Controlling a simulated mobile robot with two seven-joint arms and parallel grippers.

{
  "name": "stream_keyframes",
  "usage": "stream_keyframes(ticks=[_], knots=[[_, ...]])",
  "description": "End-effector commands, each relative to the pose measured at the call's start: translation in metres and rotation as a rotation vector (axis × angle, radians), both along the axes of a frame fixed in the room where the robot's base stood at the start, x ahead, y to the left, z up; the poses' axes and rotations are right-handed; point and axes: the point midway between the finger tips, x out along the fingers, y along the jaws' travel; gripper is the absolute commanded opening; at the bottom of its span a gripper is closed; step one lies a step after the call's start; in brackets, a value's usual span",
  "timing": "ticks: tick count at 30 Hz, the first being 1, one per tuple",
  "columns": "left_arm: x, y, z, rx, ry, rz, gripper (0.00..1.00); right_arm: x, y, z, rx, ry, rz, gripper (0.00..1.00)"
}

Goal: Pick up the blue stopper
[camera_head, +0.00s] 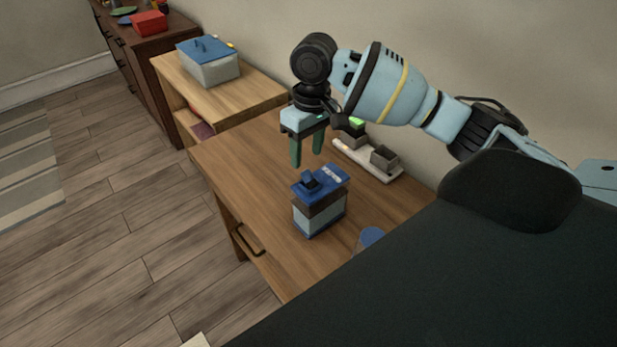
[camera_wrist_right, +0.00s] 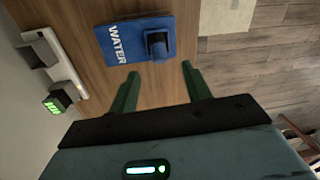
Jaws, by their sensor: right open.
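The blue stopper (camera_head: 310,181) is a small dark blue knob on the blue top of a box-shaped container (camera_head: 319,220) with pale and dark sides, standing on the wooden desk. In the right wrist view the stopper (camera_wrist_right: 157,45) sits at the right end of a blue top marked WATER (camera_wrist_right: 122,42). My right gripper (camera_head: 306,158) is open and empty, fingers pointing down, a little above and behind the container in the head view. In the right wrist view its fingertips (camera_wrist_right: 160,72) are spread just below the stopper, apart from it. My left gripper is out of view.
A white tray (camera_head: 368,160) with small dark boxes lies by the wall behind the container. A blue-topped round item (camera_head: 370,237) stands nearer, partly hidden by my body. A lidded bin (camera_head: 209,68) stands on a lower shelf unit. The desk left of the container is clear.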

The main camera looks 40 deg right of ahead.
Motion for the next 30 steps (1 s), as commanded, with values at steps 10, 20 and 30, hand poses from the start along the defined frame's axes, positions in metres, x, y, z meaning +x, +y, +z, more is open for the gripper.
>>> stream_keyframes(ticks=[10,20,30], knots=[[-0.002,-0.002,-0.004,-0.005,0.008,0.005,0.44,0.002,0.005,-0.045,-0.002,0.003,0.000,0.48],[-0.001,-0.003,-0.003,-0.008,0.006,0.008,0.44,0.002,0.005,-0.049,-0.001,0.001,0.000,0.47],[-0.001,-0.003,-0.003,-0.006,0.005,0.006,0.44,0.002,0.005,-0.049,-0.001,0.001,0.000,0.03]])
